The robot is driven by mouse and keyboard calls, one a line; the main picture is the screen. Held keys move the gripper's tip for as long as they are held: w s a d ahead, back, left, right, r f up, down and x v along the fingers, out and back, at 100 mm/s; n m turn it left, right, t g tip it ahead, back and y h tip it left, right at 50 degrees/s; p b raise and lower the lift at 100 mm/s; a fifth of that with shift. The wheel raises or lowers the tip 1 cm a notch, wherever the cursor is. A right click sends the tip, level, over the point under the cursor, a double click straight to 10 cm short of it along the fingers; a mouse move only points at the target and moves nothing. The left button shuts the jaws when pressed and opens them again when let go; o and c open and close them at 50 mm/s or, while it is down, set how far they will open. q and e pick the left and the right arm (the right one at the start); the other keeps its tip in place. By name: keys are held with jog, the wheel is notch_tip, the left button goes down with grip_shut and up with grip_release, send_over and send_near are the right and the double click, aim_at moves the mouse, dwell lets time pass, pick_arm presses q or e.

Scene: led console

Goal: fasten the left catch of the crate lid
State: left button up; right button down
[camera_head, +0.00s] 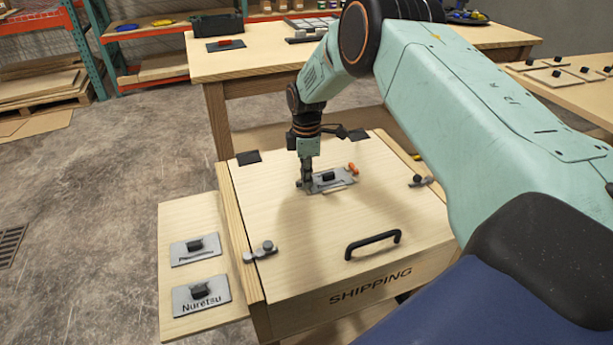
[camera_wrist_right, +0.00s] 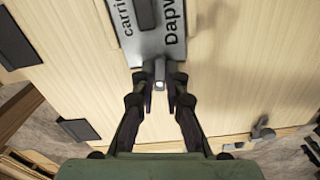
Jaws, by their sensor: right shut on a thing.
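The wooden crate's lid (camera_head: 300,235) lies closed on the crate, which is marked SHIPPING. The left catch (camera_head: 262,250) is a grey piece with round knobs at the lid's left edge; it also shows in the wrist view (camera_wrist_right: 262,130). I cannot tell whether it is fastened. The right catch (camera_head: 420,181) sits at the lid's right edge. My right gripper (camera_head: 305,187) points down at the left end of a grey label plate (camera_head: 340,178) on the lid. In the wrist view its fingers (camera_wrist_right: 159,98) are shut on a small grey tab at the plate's end.
A black handle (camera_head: 372,242) stands up near the lid's front edge. Dark hinge plates (camera_head: 248,157) line the back. A side board (camera_head: 190,220) at the left carries two knobbed label plates. An orange piece (camera_head: 353,168) lies beside the lid's plate. The lid's front left is clear.

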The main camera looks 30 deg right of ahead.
jog(key=shift+w+n, duration=0.2)
jog(key=shift+n, duration=0.8)
jog(key=c, duration=1.4)
grip_release()
notch_tip(320, 180, up, 12)
jog(key=shift+s, duration=0.1)
